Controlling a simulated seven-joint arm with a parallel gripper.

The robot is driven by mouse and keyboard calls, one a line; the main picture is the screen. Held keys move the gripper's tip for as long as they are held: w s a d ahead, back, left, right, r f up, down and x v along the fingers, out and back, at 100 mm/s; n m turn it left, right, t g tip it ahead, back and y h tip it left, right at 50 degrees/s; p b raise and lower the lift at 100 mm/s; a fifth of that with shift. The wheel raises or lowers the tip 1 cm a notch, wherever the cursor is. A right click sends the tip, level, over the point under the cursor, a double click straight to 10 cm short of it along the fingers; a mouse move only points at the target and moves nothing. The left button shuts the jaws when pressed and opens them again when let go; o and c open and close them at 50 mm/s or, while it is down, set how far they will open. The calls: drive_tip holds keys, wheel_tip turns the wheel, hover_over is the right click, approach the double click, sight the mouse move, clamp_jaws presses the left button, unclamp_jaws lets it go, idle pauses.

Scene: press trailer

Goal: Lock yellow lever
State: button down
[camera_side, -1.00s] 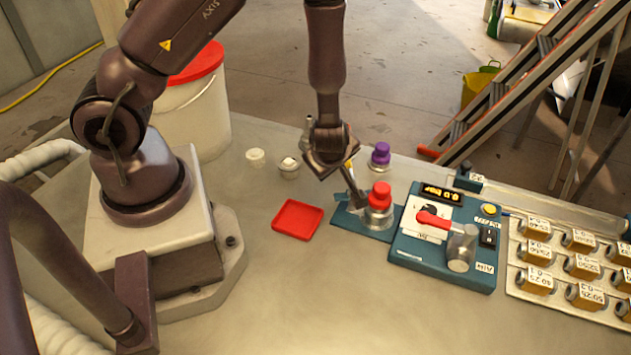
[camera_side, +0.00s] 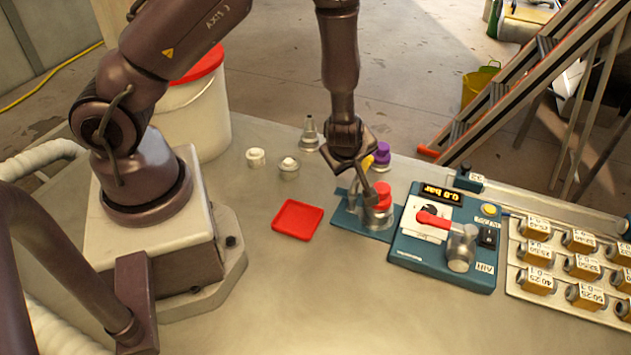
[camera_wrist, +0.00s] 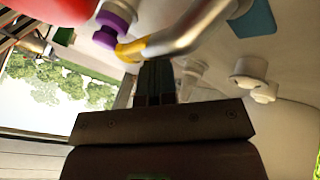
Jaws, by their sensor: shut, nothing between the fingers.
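The yellow lever (camera_side: 368,161) belongs to the blue-based clamp (camera_side: 350,215) that carries a red-topped metal fitting (camera_side: 382,193). In the wrist view the lever is a bent metal rod with a yellow end (camera_wrist: 130,50). My gripper (camera_side: 370,185) is at the clamp, in front of part of the lever and fitting. In the wrist view my shut fingers (camera_wrist: 158,66) are close against the rod beside the yellow part; exact contact cannot be told. Nothing is held between them.
A purple-capped fitting (camera_side: 382,150) stands just behind the lever. A blue control box (camera_side: 410,250) with a red handle (camera_side: 432,219) is to the right. A red tray (camera_side: 297,220) lies left, and white and metal fittings (camera_side: 289,168) stand behind it. The front table is clear.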

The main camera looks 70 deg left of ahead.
idle(0.4)
drive_tip(key=v, duration=1.3)
idle(0.4)
